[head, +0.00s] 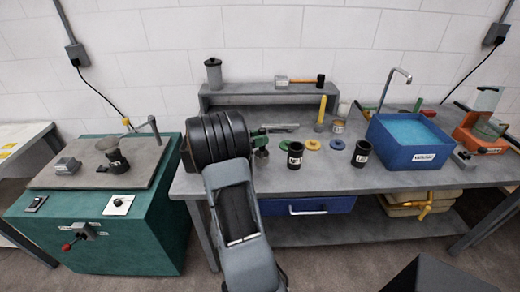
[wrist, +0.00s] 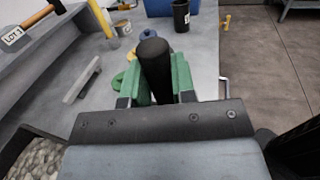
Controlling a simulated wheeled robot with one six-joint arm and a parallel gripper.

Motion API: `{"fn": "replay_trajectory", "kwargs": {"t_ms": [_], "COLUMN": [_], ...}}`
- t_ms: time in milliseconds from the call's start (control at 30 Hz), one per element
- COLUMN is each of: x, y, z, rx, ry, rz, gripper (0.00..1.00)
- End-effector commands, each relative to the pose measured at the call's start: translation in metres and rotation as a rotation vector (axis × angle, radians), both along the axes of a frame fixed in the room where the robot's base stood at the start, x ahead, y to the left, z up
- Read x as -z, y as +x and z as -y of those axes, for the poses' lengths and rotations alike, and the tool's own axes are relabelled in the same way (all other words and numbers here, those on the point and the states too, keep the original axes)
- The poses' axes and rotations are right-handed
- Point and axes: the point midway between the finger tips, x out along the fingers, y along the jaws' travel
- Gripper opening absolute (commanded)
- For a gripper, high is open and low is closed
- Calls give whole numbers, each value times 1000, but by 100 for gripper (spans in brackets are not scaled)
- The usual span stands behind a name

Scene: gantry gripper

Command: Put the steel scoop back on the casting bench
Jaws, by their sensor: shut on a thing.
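My gripper (head: 259,141) has green fingers and is over the left part of the long grey bench (head: 405,179). In the wrist view my gripper (wrist: 160,82) is shut on a black, round-ended handle (wrist: 154,62), which I take to be the steel scoop's. The handle stands between the fingers and points toward the camera. The scoop's steel part is hidden, and I cannot tell whether it touches the bench top. In the head view my arm hides much of this spot.
Black cups (head: 361,153), a blue ring (head: 337,143) and a yellow ring (head: 312,144) stand or lie to the right. A blue wash tub (head: 408,158) is beyond them. A raised shelf (head: 225,94) runs behind. A steel bar (wrist: 82,80) lies nearby. A green cabinet (head: 110,235) stands left.

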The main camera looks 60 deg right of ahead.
Motion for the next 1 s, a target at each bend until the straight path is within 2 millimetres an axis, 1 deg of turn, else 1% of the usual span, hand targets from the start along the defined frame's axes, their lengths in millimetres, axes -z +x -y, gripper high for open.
{"fn": "replay_trajectory", "kwargs": {"t_ms": [167,400,467,733,867,900,1000], "x": [8,36,41,42,46,45,45], "y": [0,-1,-1,-2,-2,-2,-2], "z": [0,1,1,1,1,1,1], "rx": [-1,2,2,3,4,4,4], "ry": [0,1,0,-1,-1,-1,-1], "rz": [0,-2,0,2,1,1,1], "gripper": [5,5,5,5,5,28,38]}}
